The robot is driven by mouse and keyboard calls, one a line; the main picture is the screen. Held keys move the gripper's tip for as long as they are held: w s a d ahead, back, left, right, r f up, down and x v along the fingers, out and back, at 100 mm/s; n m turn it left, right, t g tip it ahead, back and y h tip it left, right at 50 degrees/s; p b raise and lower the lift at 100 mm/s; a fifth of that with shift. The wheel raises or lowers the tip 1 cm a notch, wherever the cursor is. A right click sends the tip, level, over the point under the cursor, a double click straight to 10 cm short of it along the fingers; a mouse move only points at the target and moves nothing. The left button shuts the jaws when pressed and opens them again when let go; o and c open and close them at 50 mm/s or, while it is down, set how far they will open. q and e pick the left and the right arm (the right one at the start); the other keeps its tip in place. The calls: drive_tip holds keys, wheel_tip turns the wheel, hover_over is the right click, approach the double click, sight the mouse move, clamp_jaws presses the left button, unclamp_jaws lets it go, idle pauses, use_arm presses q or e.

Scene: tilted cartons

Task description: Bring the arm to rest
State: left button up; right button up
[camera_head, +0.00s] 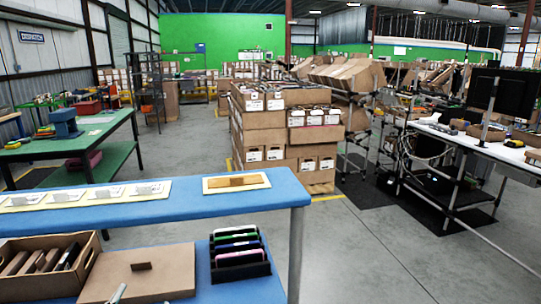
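A small pale metallic tip (117,294) pokes up at the bottom edge, in front of a closed flat carton. It may be part of my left gripper, but too little shows to tell its opening or whether it holds anything. My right gripper is not in view. No arm link shows clearly.
A blue two-level bench (230,208) stands close in front; its upper shelf bears several white trays and a wooden piece (236,182). Below are an open carton (84,263), a closed flat carton (140,272) and a black rack (240,265).

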use_arm(q)
drive_tip(key=s+f+n+g, duration=0.2)
drive_tip(key=s+f+g, duration=0.25)
drive_tip(key=f, duration=0.35)
drive_tip(key=s+f+n+g, duration=0.1)
drive_tip(key=s+f+g, duration=0.2)
drive_tip(key=s+f, duration=0.35)
drive_tip(key=s+d+f+g+h, duration=0.2)
drive_tip(key=s+d+f+g, duration=0.4)
drive_tip(key=s+f, duration=0.4)
drive_tip(key=s+f+g, duration=0.1)
drive_tip(key=s+f, duration=0.1)
drive_tip(key=f, duration=1.1)
drive_tip(key=s+f+g, duration=0.1)
drive_tip(key=s+f, duration=0.1)
drive_tip(key=f, duration=1.1)
drive_tip(key=s+a+f, duration=0.3)
drive_tip(key=s+f, duration=1.2)
drive_tip(key=s, duration=0.1)
drive_tip(key=shift+s+a+f+g, duration=0.15)
drive_tip(key=shift+s+f+g, duration=0.15)
drive_tip(key=shift+f+g, duration=0.05)
